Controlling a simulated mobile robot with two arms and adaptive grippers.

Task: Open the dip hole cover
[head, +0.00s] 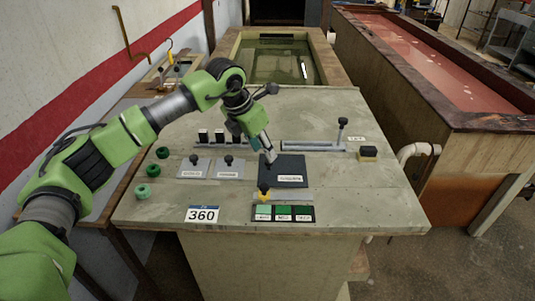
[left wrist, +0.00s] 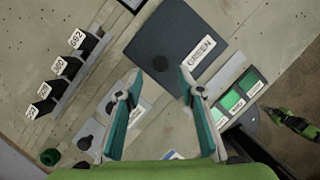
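The dip hole cover appears to be the dark square plate (head: 284,178) on the grey-green bench top. It lies flat and carries a white label. My left gripper (head: 268,159) is over the plate's upper left part. A green and dark part (left wrist: 295,122), probably my right arm's end, is small at the right edge.
Several numbered black blocks (head: 219,136) stand behind. A rail (head: 313,146) with an upright handle (head: 342,130) is right.

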